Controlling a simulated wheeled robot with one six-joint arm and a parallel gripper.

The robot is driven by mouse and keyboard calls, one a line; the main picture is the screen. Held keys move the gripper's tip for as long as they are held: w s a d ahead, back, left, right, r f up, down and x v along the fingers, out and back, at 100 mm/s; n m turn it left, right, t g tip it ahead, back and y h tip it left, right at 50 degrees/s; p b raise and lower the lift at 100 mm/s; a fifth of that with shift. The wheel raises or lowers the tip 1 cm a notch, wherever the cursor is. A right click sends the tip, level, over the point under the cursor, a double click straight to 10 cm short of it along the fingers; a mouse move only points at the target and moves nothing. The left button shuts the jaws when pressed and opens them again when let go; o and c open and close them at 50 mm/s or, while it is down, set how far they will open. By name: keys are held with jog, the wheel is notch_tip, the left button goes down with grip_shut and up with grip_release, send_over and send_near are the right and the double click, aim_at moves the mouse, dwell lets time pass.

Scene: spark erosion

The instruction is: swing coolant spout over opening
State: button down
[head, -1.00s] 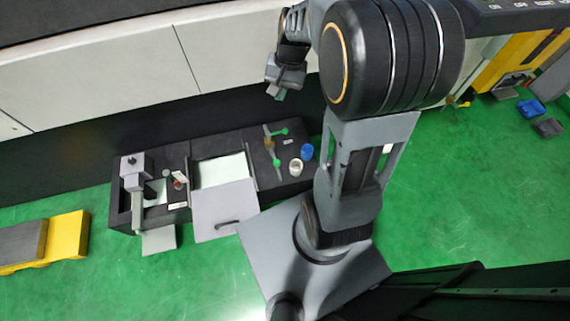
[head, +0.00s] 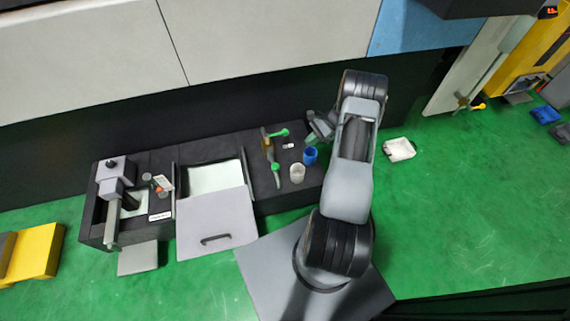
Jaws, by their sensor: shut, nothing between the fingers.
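A brass-coloured fitting (head: 267,144) with green-tipped arms stands on the dark bench (head: 262,188); it looks like the coolant spout. One green arm points right, and another points toward the front. To its left is a rectangular opening (head: 212,176) with a pale inside, its front part covered by a grey lid (head: 215,220) with a dark handle. The green arms lie right of this opening, not over it. My gripper (head: 313,133) is shut and empty, above the bench's right end, right of the fitting and apart from it. My arm partly hides its far side.
A blue cup (head: 310,155) and a white cup (head: 297,173) stand close to my gripper, right of the fitting. A grey column device (head: 114,187) stands at the bench's left end. A white container (head: 399,149) lies right of my arm.

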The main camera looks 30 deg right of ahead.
jog(key=shift+f, duration=0.2)
jog(key=b, duration=0.3)
send_near(274, 167)
notch_tip(274, 167, down, 6)
jog(key=a, duration=0.2)
jog(key=shift+w+a, duration=0.15)
jog(key=shift+w, duration=0.2)
dwell(0.3)
